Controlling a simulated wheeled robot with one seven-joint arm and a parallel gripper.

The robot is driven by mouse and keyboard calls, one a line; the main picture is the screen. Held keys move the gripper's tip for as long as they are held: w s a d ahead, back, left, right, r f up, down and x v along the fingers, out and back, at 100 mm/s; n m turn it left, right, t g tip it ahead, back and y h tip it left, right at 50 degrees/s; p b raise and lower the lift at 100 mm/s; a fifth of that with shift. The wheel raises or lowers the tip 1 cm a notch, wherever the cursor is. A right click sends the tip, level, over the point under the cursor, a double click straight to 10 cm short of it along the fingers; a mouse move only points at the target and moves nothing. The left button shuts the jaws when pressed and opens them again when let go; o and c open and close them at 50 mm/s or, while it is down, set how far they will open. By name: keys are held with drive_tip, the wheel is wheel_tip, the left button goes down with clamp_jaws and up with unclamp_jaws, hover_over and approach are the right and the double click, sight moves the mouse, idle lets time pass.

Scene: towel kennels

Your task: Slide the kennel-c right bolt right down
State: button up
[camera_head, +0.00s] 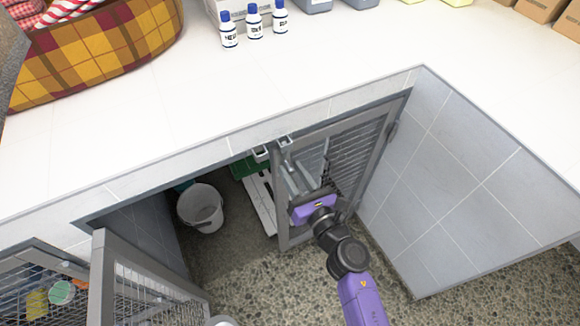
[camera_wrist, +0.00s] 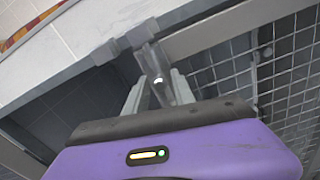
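A grey framed mesh door leaf (camera_head: 345,150) fills the right part of the kennel opening in the head view. Its mesh also shows at right in the wrist view (camera_wrist: 290,80). A grey metal bolt (camera_wrist: 152,62) runs along the leaf's left upright, below the counter edge, with a small bright spot on it. My gripper (camera_head: 289,168) reaches to that upright from the front. In the wrist view, its two pale fingers (camera_wrist: 160,86) stand apart, one on each side of the bolt. I cannot tell whether they touch it. No kennel label is readable.
Another mesh door (camera_head: 150,290) stands swung out at lower left. The white counter (camera_head: 190,130) overhangs the opening, and a tiled wall (camera_head: 450,170) bounds the right.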

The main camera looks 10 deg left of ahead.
drive_tip(key=shift+x, duration=0.8)
clamp_jaws()
idle(0.9)
